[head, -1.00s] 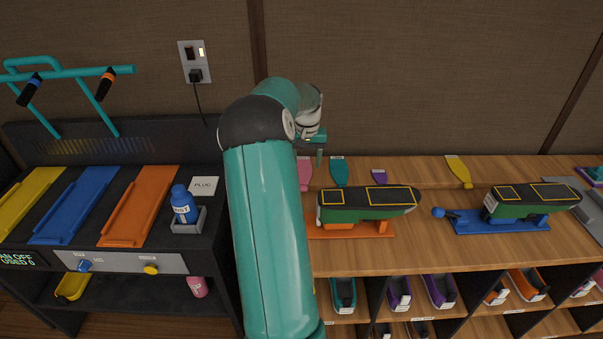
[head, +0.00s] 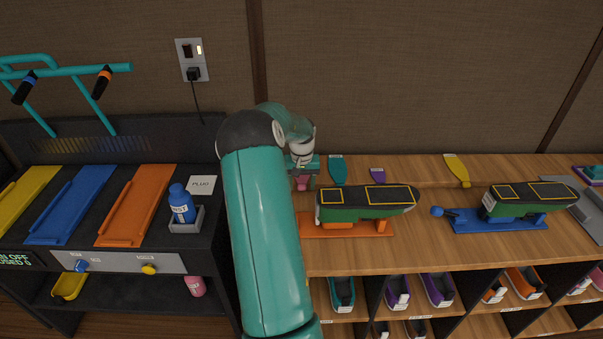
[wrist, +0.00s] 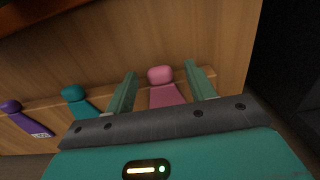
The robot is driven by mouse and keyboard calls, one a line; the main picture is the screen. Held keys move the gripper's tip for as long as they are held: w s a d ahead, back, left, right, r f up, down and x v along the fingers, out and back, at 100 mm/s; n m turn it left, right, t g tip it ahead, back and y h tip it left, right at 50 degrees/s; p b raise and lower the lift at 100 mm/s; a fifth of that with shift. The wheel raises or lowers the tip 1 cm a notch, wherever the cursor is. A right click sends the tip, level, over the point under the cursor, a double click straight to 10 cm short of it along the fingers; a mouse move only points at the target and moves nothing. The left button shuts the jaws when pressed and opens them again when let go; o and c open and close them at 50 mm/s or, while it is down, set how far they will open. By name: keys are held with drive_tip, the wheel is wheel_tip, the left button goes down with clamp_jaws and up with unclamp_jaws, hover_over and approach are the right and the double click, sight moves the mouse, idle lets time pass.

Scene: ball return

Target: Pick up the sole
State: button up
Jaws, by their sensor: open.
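Several flat soles lie along a ledge at the back of the wooden bench. The pink sole (wrist: 164,92) sits between the two open fingers of my gripper (wrist: 158,86) in the wrist view, with a gap on both sides. In the head view my gripper (head: 303,178) hangs over the pink sole (head: 301,183), which is mostly hidden. The teal sole (head: 338,171) lies just to its right, also in the wrist view (wrist: 76,97). A purple sole (head: 378,175) and a yellow sole (head: 457,169) lie farther right.
A green shoe form on an orange stand (head: 335,227) is close in front of the ledge. Another stands on a blue stand (head: 490,222). Shoes sit in cubbies below. A black unit with coloured trays (head: 138,207) and a blue bottle (head: 181,206) is at left.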

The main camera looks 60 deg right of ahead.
drive_tip(key=c, duration=1)
drive_tip(key=shift+r, duration=0.15)
